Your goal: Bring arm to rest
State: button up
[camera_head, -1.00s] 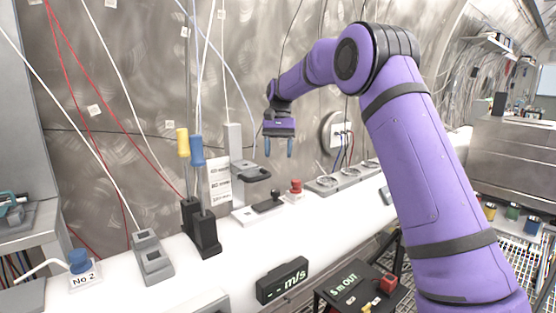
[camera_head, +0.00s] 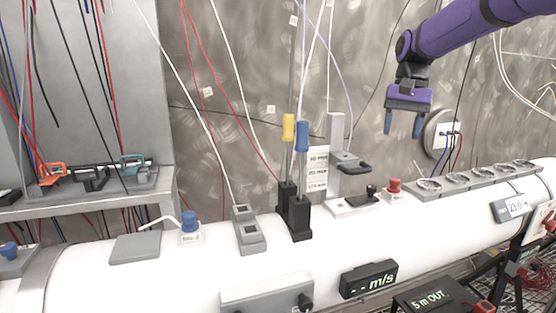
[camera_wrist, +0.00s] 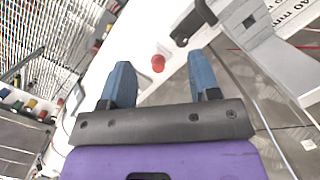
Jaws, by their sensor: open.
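My gripper (camera_head: 403,124) hangs from my purple arm at the upper right of the head view, its blue fingers pointing down. It is open and empty, in the air above the white tunnel tube (camera_head: 150,285). In the wrist view my gripper (camera_wrist: 163,82) shows two blue fingers spread apart with nothing between them. A red button (camera_wrist: 158,63) shows beyond the fingertips, apart from them. The same red button (camera_head: 394,186) stands on the tube below my gripper in the head view. The rest of my arm runs out of the frame at the upper right.
A grey stand with a clamp (camera_head: 337,160) rises left of my gripper. Blue-handled (camera_head: 302,138) and yellow-handled (camera_head: 288,127) tools stand upright in black holders. Round grey dishes (camera_head: 470,177) line the tube at right. A wall socket (camera_head: 443,134) is behind my gripper.

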jog(key=s+r+n+t+h, duration=0.15)
jog(key=s+t, duration=0.25)
jog(key=s, duration=1.5)
jog(key=s+d+f+n+t, duration=0.1)
jog(key=s+f, duration=0.4)
jog(key=s, duration=0.8)
jog(key=shift+s+f+n+t, duration=0.4)
jog(key=shift+n+t, duration=0.35)
jog(key=shift+t, duration=0.15)
